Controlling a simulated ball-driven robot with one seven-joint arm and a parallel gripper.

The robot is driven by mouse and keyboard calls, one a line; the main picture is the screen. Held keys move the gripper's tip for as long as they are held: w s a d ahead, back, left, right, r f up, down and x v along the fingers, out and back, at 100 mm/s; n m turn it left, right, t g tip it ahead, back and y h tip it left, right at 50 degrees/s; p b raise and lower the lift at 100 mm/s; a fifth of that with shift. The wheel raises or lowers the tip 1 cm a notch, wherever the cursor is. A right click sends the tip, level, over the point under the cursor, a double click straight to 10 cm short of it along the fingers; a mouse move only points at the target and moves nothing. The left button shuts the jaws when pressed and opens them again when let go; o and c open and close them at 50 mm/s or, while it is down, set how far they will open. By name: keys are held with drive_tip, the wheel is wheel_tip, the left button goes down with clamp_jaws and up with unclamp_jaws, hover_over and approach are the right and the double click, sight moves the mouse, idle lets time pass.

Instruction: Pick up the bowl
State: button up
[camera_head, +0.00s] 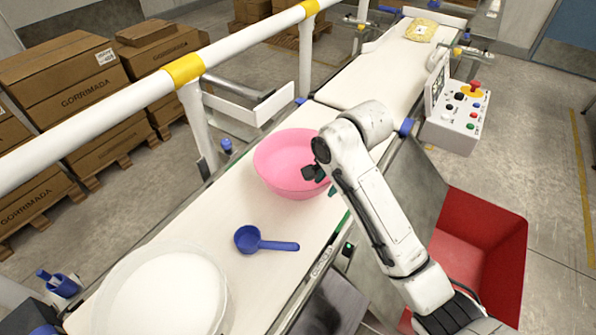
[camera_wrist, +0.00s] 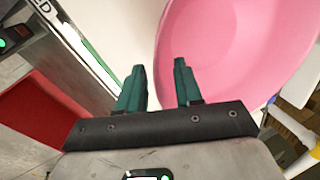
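The pink bowl (camera_head: 282,160) stands upright on the white belt, and its right part is partly hidden by my arm. My gripper (camera_head: 318,177) is at the bowl's right side, close to its rim. In the wrist view, the bowl (camera_wrist: 235,45) fills the upper right. The right finger overlaps the bowl's edge in the picture, and the left finger is over the belt. I cannot tell whether a finger touches the bowl.
A blue scoop (camera_head: 262,241) and a large white round container (camera_head: 168,295) are nearer on the belt (camera_head: 215,215). A white and yellow rail (camera_head: 190,70) runs along the left. A control box (camera_head: 457,118) and red bin (camera_head: 480,240) are right. A yellow packet (camera_head: 421,30) is far along.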

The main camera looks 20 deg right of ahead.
drive_tip(key=shift+x, duration=1)
clamp_jaws()
